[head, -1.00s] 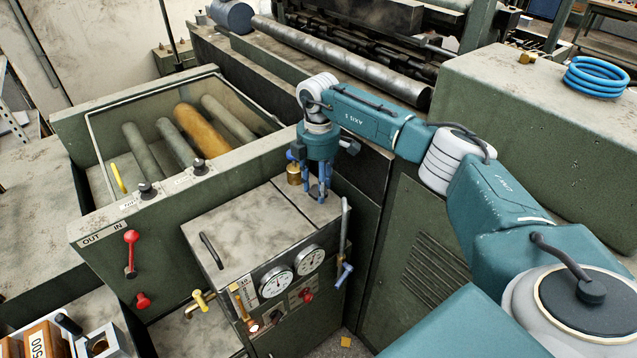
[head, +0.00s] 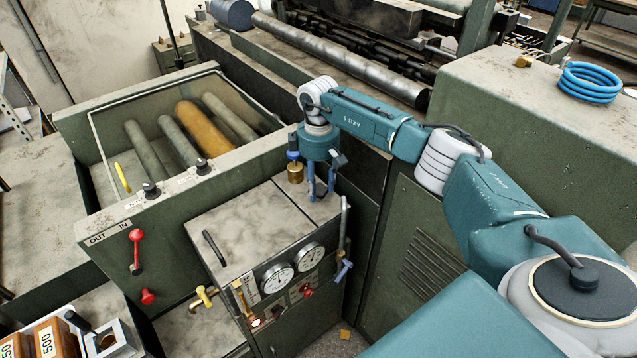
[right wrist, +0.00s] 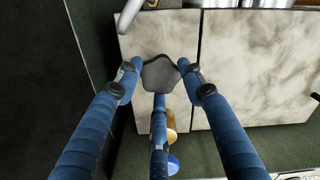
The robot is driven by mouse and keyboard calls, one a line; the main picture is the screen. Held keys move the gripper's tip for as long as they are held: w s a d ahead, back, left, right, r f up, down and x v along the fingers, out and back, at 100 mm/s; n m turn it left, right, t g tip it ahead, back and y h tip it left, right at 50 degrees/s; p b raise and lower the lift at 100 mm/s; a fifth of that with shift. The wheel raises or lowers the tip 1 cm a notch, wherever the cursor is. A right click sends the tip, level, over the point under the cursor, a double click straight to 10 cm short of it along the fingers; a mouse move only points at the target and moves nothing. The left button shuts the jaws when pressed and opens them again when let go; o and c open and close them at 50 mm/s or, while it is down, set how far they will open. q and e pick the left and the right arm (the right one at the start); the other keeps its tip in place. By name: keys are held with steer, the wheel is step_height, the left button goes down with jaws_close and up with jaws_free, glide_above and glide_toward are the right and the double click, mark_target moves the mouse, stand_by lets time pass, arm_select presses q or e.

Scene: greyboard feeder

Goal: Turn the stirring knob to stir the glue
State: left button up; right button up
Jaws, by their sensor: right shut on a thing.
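The stirring knob (right wrist: 159,74) is a dark, lobed knob above the speckled top of the green glue unit. In the right wrist view the fingertips of my right gripper (right wrist: 158,80) close around it from several sides. In the head view my right gripper (head: 321,192) points down at the right rear of the unit's top (head: 245,225), with the knob hidden among its blue fingers. My left gripper is not in view.
A brass cylinder (head: 296,173) stands just left of the gripper. A grey pipe with a blue handle (head: 344,271) rises at the unit's right edge. Two gauges (head: 278,278) and a yellow tap (head: 204,296) are on the front. A roller trough (head: 150,135) lies left.

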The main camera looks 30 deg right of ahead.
mark_target(318, 188)
steer(key=shift+w+r, duration=0.15)
steer(key=shift+r, duration=0.05)
steer(key=o, duration=1.1)
steer(key=shift+o, duration=0.2)
steer(key=shift+f, duration=0.1)
step_height(318, 188, up, 12)
